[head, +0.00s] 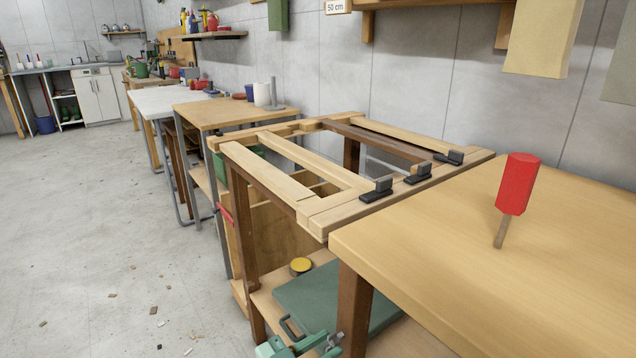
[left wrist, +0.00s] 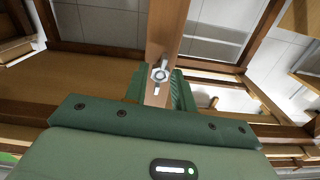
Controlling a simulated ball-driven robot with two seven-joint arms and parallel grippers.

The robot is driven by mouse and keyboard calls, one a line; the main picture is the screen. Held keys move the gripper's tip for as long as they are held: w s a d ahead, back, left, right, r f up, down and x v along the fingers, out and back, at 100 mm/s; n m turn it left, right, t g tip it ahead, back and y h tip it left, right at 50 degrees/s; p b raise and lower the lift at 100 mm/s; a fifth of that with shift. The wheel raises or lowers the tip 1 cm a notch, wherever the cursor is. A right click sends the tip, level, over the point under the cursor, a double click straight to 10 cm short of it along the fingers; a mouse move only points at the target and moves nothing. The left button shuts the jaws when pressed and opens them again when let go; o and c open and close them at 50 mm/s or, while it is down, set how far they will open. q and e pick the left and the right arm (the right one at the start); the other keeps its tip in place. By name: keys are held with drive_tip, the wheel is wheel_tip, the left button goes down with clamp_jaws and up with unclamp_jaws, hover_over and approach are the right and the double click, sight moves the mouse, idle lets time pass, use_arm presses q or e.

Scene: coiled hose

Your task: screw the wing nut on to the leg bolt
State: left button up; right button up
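My left gripper (head: 322,341) is green and low at the bottom of the head view, pointing at the leg. In the left wrist view its two green fingers (left wrist: 159,88) stand apart on either side of the nut, with gaps visible. My right gripper is out of view.
A red-handled tool (head: 516,185) stands on the light wooden top (head: 430,235). A slatted frame with black clamps (head: 378,187) lies behind.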

use_arm(q)
drive_tip(key=o, duration=0.5)
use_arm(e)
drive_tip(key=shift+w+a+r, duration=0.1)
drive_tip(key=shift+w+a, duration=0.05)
use_arm(q)
drive_tip(key=shift+a+r, duration=0.1)
drive_tip(key=shift+a, duration=0.05)
drive_tip(key=p+v, duration=0.3)
drive_tip(key=v, duration=0.4)
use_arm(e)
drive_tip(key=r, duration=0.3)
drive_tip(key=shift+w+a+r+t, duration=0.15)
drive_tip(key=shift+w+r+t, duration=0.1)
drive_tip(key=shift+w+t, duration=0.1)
